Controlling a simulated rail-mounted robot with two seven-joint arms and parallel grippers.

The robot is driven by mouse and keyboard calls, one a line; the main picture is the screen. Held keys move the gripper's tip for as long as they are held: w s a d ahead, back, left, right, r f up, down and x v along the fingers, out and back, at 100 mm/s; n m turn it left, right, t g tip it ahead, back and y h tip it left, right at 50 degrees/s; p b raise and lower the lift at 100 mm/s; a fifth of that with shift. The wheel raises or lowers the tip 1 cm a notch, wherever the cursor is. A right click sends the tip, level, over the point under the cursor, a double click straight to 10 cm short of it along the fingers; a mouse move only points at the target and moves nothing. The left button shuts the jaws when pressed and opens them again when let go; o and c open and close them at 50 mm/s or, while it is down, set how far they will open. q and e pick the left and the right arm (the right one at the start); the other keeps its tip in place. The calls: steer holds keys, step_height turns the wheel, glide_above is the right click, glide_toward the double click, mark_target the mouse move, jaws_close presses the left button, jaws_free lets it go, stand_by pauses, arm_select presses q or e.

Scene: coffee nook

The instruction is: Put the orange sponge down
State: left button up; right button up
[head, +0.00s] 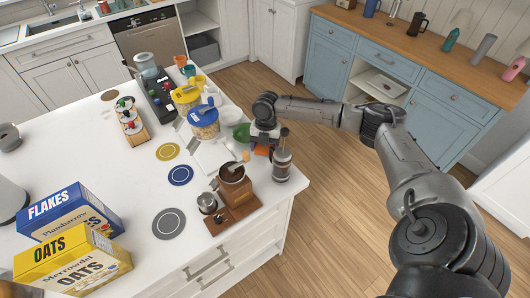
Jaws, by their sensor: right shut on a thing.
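My right arm reaches in from the right, across the floor, to the right edge of the white counter (110,178). My right gripper (263,143) points down there and is shut on the orange sponge (262,151). Only a small orange patch of the sponge shows below the jaws. A glass and metal French press (282,163) stands just in front and hides part of that spot. I cannot tell whether the sponge touches the counter. My left gripper is not in view.
A wooden coffee grinder (233,187) stands close in front of the gripper, and a green bowl (242,132) close to its left. Lidded jars (204,122) stand further left.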

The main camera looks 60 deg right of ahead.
mark_target(265, 152)
step_height(265, 152, down, 3)
steer(key=shift+f, duration=0.1)
stand_by(0.3)
steer(key=o, duration=0.7)
